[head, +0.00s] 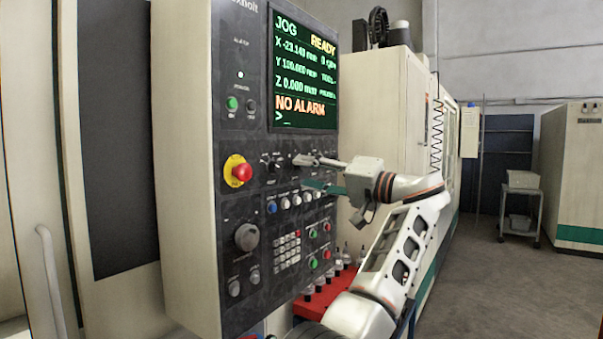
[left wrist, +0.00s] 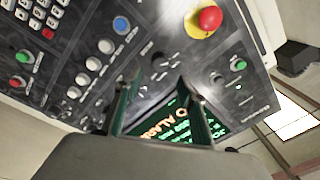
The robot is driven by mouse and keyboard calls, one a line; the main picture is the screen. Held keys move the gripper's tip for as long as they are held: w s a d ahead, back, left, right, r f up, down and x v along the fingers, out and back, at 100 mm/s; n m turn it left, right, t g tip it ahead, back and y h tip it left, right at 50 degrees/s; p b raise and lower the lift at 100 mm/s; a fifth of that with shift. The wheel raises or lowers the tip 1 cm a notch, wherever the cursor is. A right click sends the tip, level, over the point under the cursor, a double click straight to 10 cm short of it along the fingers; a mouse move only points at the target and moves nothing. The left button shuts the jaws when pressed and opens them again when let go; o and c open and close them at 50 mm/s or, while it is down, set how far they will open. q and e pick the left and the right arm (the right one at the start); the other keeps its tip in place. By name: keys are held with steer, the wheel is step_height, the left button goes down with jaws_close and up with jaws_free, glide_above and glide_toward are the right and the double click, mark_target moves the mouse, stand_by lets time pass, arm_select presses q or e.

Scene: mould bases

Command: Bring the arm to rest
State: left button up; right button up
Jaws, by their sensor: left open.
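My left arm (head: 395,255) rises from the lower middle of the head view and bends toward the machine's control panel (head: 213,155). My left gripper (head: 312,173) is open and empty in front of the panel, by the row of buttons below the screen. In the left wrist view its two fingers (left wrist: 155,95) stand apart, with panel knobs and the green-lettered screen (left wrist: 180,125) beyond them. I cannot tell whether a fingertip touches the panel. My right gripper is not in view.
The screen (head: 305,70) reads READY and NO ALARM. A red emergency button (head: 238,171) sticks out at the left of the panel. A red rack (head: 318,302) with several tool holders stands below, behind my arm. A grey cart (head: 521,205) stands far right; the floor (head: 495,285) there is open.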

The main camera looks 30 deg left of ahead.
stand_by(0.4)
